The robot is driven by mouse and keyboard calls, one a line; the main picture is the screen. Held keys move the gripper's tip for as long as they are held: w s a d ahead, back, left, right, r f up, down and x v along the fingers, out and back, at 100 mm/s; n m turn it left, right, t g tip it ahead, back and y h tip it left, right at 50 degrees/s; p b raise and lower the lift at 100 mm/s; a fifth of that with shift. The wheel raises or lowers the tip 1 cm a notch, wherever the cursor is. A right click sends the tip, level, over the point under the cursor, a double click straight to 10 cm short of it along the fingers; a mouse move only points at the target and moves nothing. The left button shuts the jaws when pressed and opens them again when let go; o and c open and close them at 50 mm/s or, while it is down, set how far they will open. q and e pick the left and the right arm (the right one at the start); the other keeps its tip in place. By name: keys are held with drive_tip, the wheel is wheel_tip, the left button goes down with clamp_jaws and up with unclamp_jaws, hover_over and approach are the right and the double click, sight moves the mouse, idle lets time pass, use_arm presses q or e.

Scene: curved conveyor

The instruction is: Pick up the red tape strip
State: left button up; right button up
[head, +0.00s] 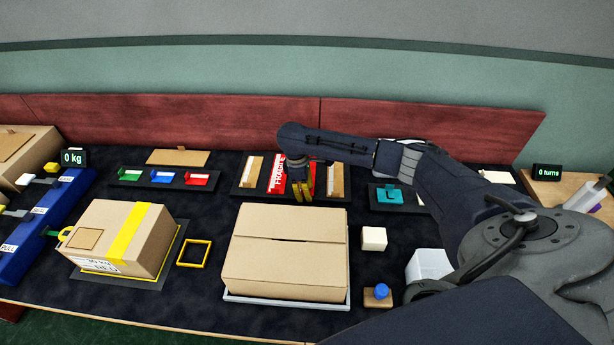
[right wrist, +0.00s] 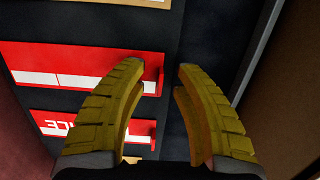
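Red strips with white lettering lie in a dark rack (head: 240,190) at the back middle. One red strip (head: 277,172) shows in the head view; another is partly hidden by my right gripper. In the right wrist view an upper red strip (right wrist: 85,57) and a lower red strip (right wrist: 65,122) lie side by side, each with a raised end. My right gripper (head: 307,190) is over the rack's right part. Its open fingers (right wrist: 160,72) have nothing between them; the left finger overlaps the strips' ends in view, contact unclear. My left gripper is not in view.
A closed carton (head: 285,250) stands in front of the rack, with a yellow-taped carton (head: 122,235) to its left. A tray of green, blue and red pieces (head: 165,178) is left of the rack. A white cube (head: 374,238) and a teal piece (head: 390,196) are to the right.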

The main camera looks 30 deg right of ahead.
drive_tip(key=shift+c, duration=0.4)
clamp_jaws()
drive_tip(key=shift+r, duration=0.1)
